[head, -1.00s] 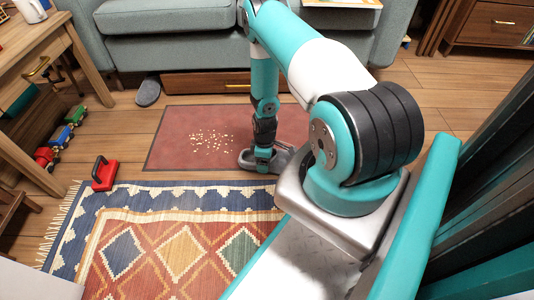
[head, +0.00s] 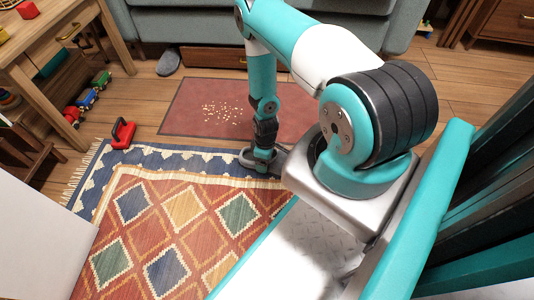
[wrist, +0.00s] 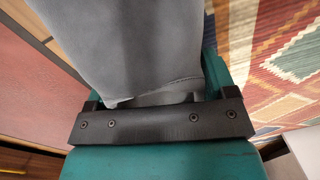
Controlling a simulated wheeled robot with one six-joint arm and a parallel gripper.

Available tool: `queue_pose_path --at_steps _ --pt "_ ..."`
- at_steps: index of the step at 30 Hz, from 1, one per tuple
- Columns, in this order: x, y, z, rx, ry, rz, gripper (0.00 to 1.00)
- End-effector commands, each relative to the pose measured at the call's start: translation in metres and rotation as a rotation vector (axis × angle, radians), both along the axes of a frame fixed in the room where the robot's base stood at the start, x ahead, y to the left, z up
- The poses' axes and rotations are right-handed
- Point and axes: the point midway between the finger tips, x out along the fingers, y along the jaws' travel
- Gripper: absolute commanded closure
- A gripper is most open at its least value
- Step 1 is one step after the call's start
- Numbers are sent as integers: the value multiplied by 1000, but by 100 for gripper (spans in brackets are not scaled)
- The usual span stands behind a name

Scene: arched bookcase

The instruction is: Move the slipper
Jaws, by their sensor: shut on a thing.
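A grey slipper (wrist: 125,45) fills the upper middle of the wrist view, close to the camera. My gripper (wrist: 150,100) is shut on it; the slipper hides most of the fingers. In the head view, my gripper (head: 264,162) hangs low at the far edge of the patterned rug, near the red mat, and the held slipper is mostly hidden there. A second grey slipper (head: 168,63) lies on the wood floor in front of the sofa, left of the red mat and well apart from my gripper.
The red mat (head: 185,115) has pale crumbs (head: 222,112) on it. The sofa (head: 185,22) stands behind. The patterned rug (head: 185,210) is clear.

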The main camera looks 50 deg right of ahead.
Motion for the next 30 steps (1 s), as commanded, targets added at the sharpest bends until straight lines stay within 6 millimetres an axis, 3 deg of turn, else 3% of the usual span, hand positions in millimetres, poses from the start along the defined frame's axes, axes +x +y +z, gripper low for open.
queue_pose_path --at_steps 19,20,22,23,30 --pt "-4 8 0 -1 -1 -20 49" --pt "-4 8 0 -1 -1 -20 20" --pt "-4 8 0 -1 -1 -20 4" --pt "-4 8 0 -1 -1 -20 0" --pt "-3 8 2 -1 -2 -19 0"
